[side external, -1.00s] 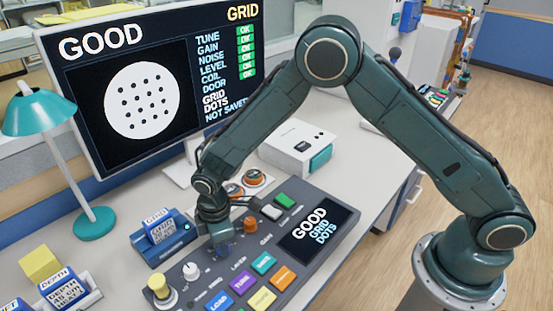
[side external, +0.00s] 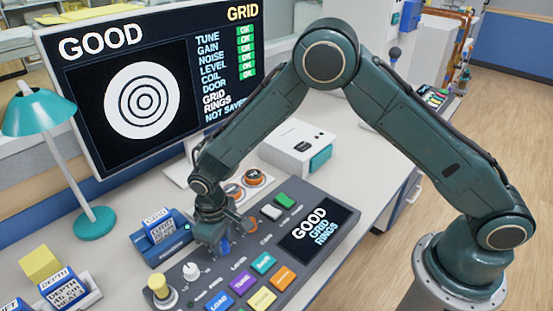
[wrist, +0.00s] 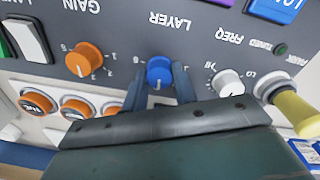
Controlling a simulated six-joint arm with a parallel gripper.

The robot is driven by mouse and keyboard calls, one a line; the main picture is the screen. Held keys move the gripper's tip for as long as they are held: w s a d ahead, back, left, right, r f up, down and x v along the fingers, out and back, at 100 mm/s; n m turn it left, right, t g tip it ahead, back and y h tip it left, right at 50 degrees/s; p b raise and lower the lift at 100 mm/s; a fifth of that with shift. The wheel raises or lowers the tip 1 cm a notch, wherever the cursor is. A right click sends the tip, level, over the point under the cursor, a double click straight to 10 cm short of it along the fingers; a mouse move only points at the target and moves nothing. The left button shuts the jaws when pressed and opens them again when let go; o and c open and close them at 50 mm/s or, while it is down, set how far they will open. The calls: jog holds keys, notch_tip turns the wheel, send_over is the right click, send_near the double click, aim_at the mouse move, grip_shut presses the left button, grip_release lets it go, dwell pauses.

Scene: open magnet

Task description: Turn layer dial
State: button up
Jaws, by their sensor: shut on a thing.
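The blue layer dial (wrist: 159,72) sits on the grey control panel (wrist: 125,40), under the printed word LAYER in the wrist view. My gripper (wrist: 160,85) has one finger on each side of the dial and is shut on it. In the side external view my gripper (side external: 224,244) reaches down to the panel and mostly hides the dial. The large monitor (side external: 150,85) reads GOOD and GRID RINGS, with a picture of concentric rings. The panel's small screen (side external: 315,228) also reads GOOD GRID RINGS.
The orange gain dial (wrist: 83,60) and white freq dial (wrist: 228,82) flank the layer dial. A yellow knob (side external: 160,291) stands at the panel's left. Coloured buttons, including a purple one (side external: 240,286), lie in front. A teal lamp (side external: 95,222) stands left.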

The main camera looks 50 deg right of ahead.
jog(key=shift+m, duration=0.6)
jog(key=o, duration=1)
notch_tip(320, 180, up, 14)
jog(key=shift+a, duration=0.25)
